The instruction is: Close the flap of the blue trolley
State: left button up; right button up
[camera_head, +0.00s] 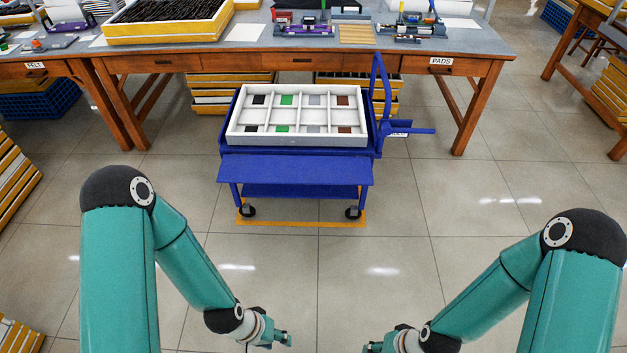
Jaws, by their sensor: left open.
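The blue trolley (278,190) stands on wheels in front of the workbench. It carries a white compartment tray (355,141) on top. Its blue flap (295,170) sticks out at the front edge toward me, below the tray, and looks folded outward; its exact angle is hard to tell. My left gripper (288,340) is open and empty at the bottom of the view, well in front of the trolley and apart from it. My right gripper (368,347) is low at the bottom edge, partly cut off, also apart from the trolley; its fingers are too small to read.
A wooden workbench (220,62) with tools and boxes stands behind the trolley. A blue handle (410,131) juts out on the trolley's right. Yellow floor marking (300,224) lies under its wheels. The tiled floor between my arms and the trolley is clear.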

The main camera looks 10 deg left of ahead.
aim_at(234, 169)
jog(key=z, duration=0.55)
jog(key=i, duration=1.2)
jog(key=u, duration=0.8)
